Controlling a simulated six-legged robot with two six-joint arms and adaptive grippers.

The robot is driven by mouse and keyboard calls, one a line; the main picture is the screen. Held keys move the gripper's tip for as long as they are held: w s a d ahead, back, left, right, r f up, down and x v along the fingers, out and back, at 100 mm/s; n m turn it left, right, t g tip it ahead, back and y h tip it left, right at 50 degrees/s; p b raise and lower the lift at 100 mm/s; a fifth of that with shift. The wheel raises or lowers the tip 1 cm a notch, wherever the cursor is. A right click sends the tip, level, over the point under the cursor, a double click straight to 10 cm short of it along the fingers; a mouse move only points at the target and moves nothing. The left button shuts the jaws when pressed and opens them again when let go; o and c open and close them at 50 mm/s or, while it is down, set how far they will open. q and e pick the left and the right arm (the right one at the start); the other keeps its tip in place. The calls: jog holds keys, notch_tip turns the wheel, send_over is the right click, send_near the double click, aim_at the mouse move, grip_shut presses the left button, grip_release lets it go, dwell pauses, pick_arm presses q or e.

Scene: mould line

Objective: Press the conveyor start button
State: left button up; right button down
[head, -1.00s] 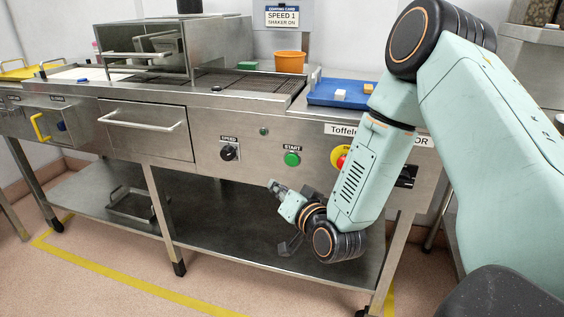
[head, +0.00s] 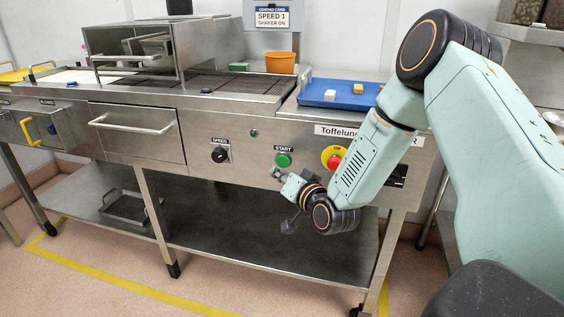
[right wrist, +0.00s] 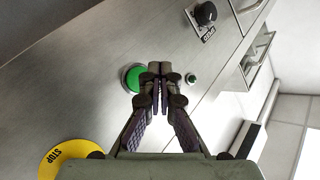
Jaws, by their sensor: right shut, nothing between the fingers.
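The green start button (head: 283,160) sits on the steel front panel under a START label. It also shows in the right wrist view (right wrist: 131,77), partly behind my fingertips. My right gripper (head: 279,174) is shut and empty, just below the button in the head view. In the right wrist view the closed fingertips (right wrist: 160,72) overlap the button's edge in the picture. I cannot tell whether they touch it. My left gripper is not in view.
The red stop button (head: 334,162) on its yellow plate is right of the start button, close to my right forearm. The black speed knob (head: 219,155) is to the left. A blue tray (head: 340,101) and an orange tub (head: 281,62) stand on top.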

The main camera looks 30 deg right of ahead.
aim_at(276, 162)
jog(key=shift+w+d, duration=0.65)
jog(key=shift+d, duration=0.15)
dwell(0.9)
jog(key=shift+w+d, duration=0.25)
jog(key=shift+d, duration=0.1)
jog(key=shift+w+d, duration=0.3)
dwell(1.0)
jog(key=shift+s+a, duration=0.6)
jog(key=shift+a, duration=0.05)
